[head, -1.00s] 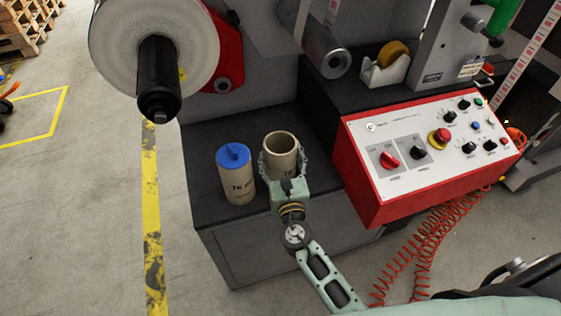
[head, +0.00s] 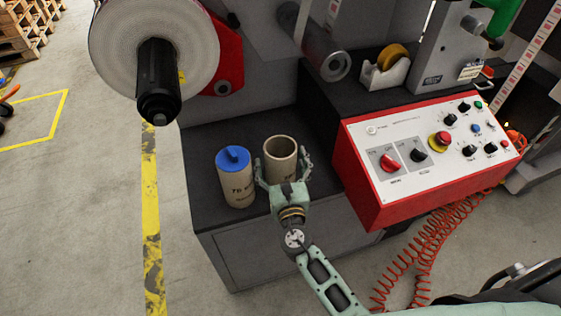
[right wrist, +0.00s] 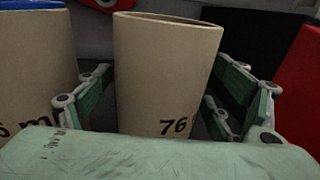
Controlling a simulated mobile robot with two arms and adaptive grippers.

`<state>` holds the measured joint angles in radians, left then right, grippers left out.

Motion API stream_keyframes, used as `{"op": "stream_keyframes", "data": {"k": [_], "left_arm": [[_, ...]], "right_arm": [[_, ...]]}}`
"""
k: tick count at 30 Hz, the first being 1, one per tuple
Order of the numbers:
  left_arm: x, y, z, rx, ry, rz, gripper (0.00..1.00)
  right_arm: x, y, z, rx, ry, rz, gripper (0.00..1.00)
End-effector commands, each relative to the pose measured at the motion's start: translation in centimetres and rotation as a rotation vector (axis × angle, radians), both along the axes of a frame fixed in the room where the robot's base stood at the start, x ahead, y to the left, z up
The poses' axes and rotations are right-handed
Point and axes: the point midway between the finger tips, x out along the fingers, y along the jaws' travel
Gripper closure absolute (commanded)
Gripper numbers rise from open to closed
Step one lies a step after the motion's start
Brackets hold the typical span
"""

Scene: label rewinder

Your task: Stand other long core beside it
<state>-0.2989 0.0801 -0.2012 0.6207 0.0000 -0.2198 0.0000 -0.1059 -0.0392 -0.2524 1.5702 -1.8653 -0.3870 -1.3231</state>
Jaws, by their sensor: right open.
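An open-topped brown cardboard core (head: 281,160) marked 76 stands upright on the dark machine shelf (head: 215,222). A second core (head: 237,188) with a blue plug (head: 233,159) in its top stands upright to its left, with a small gap between them. My right gripper (head: 283,172) is open, its fingers on either side of the open core. In the right wrist view the open core (right wrist: 165,75) stands between the spread fingers (right wrist: 160,95), with gaps on both sides. The plugged core (right wrist: 38,75) shows at the left there. My left gripper is not in view.
A red control box (head: 375,205) with knobs and buttons stands close on the right. A black spindle (head: 158,85) with a white roll (head: 110,40) overhangs at upper left. A tape dispenser (head: 388,72) sits behind. Red coiled hose (head: 425,245) hangs at lower right.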

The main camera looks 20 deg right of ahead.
Motion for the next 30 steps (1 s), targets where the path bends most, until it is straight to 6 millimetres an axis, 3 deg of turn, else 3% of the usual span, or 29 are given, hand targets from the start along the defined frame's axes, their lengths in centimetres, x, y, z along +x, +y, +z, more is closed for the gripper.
{"op": "stream_keyframes", "data": {"k": [5, 18, 24, 30], "left_arm": [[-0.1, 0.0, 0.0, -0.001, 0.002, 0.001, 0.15], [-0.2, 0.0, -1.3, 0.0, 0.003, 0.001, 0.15], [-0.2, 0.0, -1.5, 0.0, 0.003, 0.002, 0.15], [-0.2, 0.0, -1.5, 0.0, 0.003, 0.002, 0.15]], "right_arm": [[-1.5, 0.2, 0.1, 0.0, 0.002, 0.001, 0.15], [-10.3, 1.2, 0.0, -0.001, 0.001, 0.0, 0.15], [-11.8, 1.4, 0.2, 0.0, 0.0, 0.0, 0.15], [-11.9, 1.5, 0.3, 0.0, -0.001, 0.0, 0.15]]}}
